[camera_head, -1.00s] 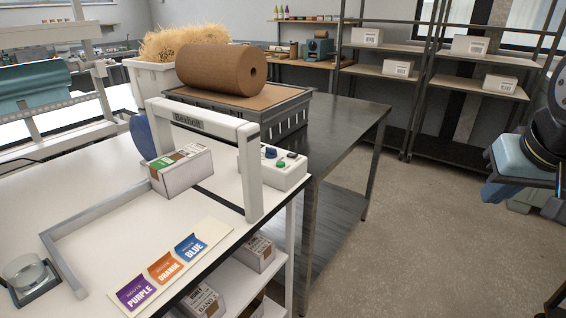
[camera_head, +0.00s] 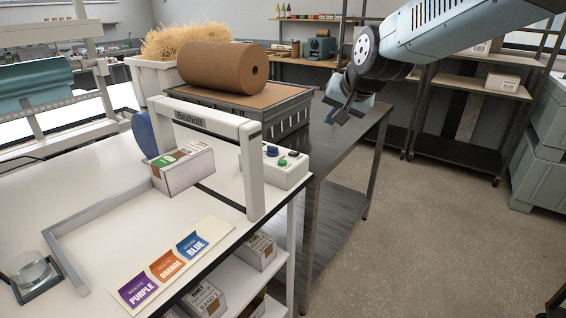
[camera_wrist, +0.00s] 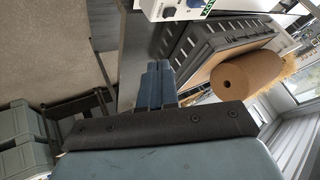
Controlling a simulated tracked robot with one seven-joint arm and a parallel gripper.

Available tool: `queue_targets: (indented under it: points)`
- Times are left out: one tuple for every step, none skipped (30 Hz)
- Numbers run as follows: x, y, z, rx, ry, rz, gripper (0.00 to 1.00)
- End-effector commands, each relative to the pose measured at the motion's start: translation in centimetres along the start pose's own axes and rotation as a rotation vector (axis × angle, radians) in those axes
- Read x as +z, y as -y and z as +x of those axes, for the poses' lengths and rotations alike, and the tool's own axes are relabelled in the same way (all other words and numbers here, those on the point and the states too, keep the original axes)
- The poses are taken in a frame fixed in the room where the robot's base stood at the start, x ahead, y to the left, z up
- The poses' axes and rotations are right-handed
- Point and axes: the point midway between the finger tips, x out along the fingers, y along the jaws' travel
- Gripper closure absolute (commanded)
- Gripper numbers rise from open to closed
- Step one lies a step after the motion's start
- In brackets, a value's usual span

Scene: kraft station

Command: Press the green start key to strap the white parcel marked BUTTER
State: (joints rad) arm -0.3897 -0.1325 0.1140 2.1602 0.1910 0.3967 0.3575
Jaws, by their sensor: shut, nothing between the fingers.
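The white parcel (camera_head: 184,178), with a green and brown label on top, sits on the white table at the strapping arch (camera_head: 206,118). The word BUTTER cannot be read. The green start key (camera_head: 282,162) is on the white control box (camera_head: 285,174) at the arch's right post, beside a blue knob (camera_head: 271,151) and a dark switch. My gripper (camera_head: 337,112) is above the dark steel table, right of and behind the box, and apart from it. The wrist view shows its fingers (camera_wrist: 158,75) together and empty, with the box (camera_wrist: 165,10) at the top edge.
A grey crate (camera_head: 285,113) with a brown paper roll (camera_head: 222,69) stands behind the arch, close to my gripper. Purple, orange and blue route labels (camera_head: 166,264) lie at the front. A metal guide rail (camera_head: 66,262) edges the table's left. Open floor lies at the right.

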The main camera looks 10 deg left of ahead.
Motion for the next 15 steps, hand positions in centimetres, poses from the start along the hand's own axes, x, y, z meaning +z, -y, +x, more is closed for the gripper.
queue_targets:
  points:
    - [0.1, 1.9, 1.8, -0.025, 0.007, 0.007, 1.00]
    - [0.0, 2.9, 2.7, -0.039, 0.008, 0.016, 1.00]
    - [0.0, 4.1, 3.8, -0.055, 0.008, 0.025, 1.00]
    - [0.1, 5.0, 4.5, -0.067, 0.008, 0.032, 1.00]
    - [0.1, 5.8, 5.2, -0.078, 0.008, 0.039, 1.00]
    - [0.2, 6.7, 6.0, -0.090, 0.010, 0.047, 1.00]
    - [0.3, 7.3, 6.5, -0.099, 0.009, 0.054, 1.00]
    - [0.3, 7.9, 6.9, -0.106, 0.010, 0.059, 1.00]
    - [0.4, 8.4, 7.5, -0.114, 0.011, 0.064, 1.00]
    - [0.5, 8.8, 7.7, -0.119, 0.011, 0.068, 1.00]
    - [0.5, 9.2, 8.0, -0.123, 0.011, 0.071, 1.00]
    - [0.6, 9.5, 8.2, -0.127, 0.011, 0.074, 1.00]
    - [0.6, 9.6, 8.4, -0.129, 0.011, 0.076, 1.00]
    - [0.6, 9.7, 8.4, -0.131, 0.011, 0.077, 1.00]
    - [0.6, 9.8, 8.5, -0.132, 0.011, 0.078, 1.00]
